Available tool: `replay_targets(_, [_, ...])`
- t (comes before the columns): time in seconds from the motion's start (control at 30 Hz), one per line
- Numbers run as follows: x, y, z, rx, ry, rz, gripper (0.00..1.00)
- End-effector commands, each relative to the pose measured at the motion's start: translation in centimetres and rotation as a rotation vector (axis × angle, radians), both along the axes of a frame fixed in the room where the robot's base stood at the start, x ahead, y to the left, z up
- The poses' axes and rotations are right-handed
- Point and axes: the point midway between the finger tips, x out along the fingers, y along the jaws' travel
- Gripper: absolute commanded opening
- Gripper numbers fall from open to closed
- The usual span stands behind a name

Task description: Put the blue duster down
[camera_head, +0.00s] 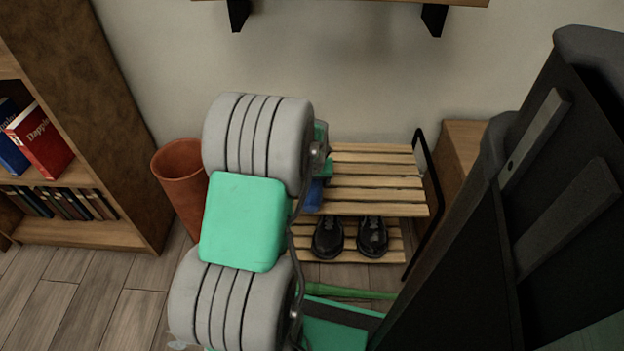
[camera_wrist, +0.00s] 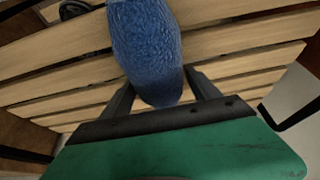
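The blue duster (camera_wrist: 150,50) is a fuzzy, rounded, elongated thing over the wooden slats in the wrist view. Its near end lies between the two dark fingers of my gripper (camera_wrist: 160,82), which meet its sides. The far end runs out of the top of that view. In the head view only a small blue patch of the duster (camera_head: 314,194) shows beside my arm, at the left of the rack's upper shelf. My arm hides the rest, and the fingers are hidden there too. I cannot tell whether the duster touches the slats.
The slatted shoe rack (camera_head: 378,182) stands against the wall, with black shoes (camera_head: 350,237) on its lower shelf. A brown bin (camera_head: 180,180) is left of my arm. A bookcase (camera_head: 85,110) stands at far left, a wooden box (camera_head: 462,150) right of the rack. A wall shelf (camera_head: 350,1) hangs above.

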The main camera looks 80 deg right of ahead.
Motion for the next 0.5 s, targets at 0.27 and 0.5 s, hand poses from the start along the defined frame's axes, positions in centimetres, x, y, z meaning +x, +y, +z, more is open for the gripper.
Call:
replay_targets(0.27, [0.0, 0.0, 0.1, 0.000, 0.000, 0.000, 0.75])
replay_targets(0.5, [-0.3, 1.1, 3.8, -0.003, 0.000, 0.000, 0.75])
